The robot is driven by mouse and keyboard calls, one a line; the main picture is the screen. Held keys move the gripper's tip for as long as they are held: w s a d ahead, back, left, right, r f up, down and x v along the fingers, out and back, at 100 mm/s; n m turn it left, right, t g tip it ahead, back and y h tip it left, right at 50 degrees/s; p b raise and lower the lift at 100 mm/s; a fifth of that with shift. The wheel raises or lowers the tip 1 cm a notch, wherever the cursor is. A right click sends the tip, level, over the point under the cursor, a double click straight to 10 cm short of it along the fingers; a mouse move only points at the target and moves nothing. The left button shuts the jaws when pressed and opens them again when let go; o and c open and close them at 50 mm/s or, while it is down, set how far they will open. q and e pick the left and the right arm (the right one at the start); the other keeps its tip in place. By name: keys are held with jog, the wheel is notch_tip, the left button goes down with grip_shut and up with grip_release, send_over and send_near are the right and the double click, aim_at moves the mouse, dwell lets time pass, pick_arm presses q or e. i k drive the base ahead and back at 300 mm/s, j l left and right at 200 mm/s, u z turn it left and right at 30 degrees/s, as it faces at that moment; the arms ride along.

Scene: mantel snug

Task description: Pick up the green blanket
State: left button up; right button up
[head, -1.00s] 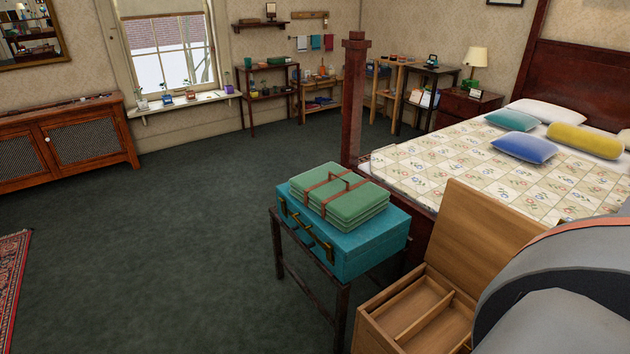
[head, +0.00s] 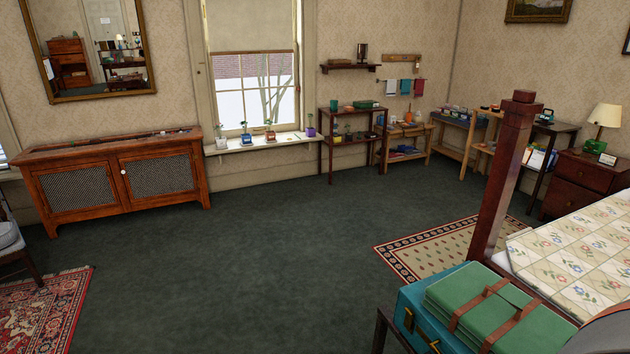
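The green blanket (head: 478,295) is folded in layers and bound with brown straps that have a handle on top. It lies on a teal suitcase (head: 412,306) at the bottom right of the head view. The suitcase rests on a dark stand (head: 381,330), mostly cut off by the frame. The lower right part of the blanket is cut off or hidden behind a grey part of my own arm. Neither gripper shows, so I cannot see where they are relative to the blanket.
The bed (head: 580,255) with its dark post (head: 505,175) stands right behind the suitcase. The dark green floor (head: 270,270) is open to the left. A patterned rug (head: 430,250) lies beside the bed. A wooden cabinet (head: 115,180) stands along the left wall.

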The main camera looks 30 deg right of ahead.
aim_at(490, 314)
jog(key=i+z, duration=0.15)
jog(key=i, duration=0.6)
jog(key=i+j+z, duration=0.2)
jog(key=i, duration=0.5)
jog(key=i+z, duration=0.4)
jog(key=i+j+z, duration=0.2)
jog(key=i+z, duration=0.25)
jog(key=i, duration=0.2)
jog(key=z, duration=1.6)
